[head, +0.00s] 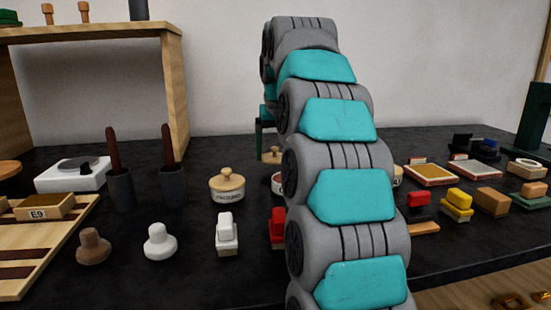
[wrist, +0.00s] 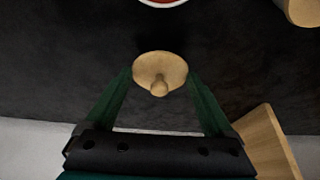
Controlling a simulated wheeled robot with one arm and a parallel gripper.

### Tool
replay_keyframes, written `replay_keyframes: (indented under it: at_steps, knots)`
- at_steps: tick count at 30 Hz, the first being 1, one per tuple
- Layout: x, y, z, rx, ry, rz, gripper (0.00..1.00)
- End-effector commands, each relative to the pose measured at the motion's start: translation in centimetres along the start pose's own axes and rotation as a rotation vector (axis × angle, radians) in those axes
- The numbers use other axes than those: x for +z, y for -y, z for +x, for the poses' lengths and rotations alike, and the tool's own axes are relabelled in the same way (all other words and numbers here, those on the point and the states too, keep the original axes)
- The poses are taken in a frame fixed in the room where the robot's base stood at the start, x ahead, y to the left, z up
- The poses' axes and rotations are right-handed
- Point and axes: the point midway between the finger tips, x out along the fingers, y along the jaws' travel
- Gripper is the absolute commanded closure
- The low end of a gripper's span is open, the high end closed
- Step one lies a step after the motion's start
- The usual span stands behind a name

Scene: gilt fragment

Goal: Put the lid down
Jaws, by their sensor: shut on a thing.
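A round pale wooden lid with a knob (wrist: 160,73) is between the two green fingers of my gripper (wrist: 160,80), which is shut on it. In the head view the lid (head: 271,156) shows just left of my arm, toward the back of the dark table; my gripper there is mostly hidden by the arm. A pot with a red inside (head: 278,183) stands nearer, partly behind my arm. Its rim also shows at the top edge of the wrist view (wrist: 163,2). The lid is apart from this pot. Whether the lid touches the table is unclear.
A cream canister with a wooden lid (head: 227,186) stands left of the red pot. White (head: 227,234) and red (head: 277,228) stamps stand in front. A wooden shelf (head: 175,95) rises at the back left. Dark tabletop around the lid looks clear in the wrist view.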

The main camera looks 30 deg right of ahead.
Motion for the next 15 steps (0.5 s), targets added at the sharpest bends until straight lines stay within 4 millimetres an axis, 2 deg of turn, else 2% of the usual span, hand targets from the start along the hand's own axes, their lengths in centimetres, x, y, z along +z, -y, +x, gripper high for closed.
replay_keyframes:
  at_steps: [7, 15]
  knots:
    - [0.8, 0.0, 1.9, 0.0, 0.002, 0.0, 0.65]
    - [0.8, 0.0, 2.1, 0.0, -0.001, 0.0, 0.65]
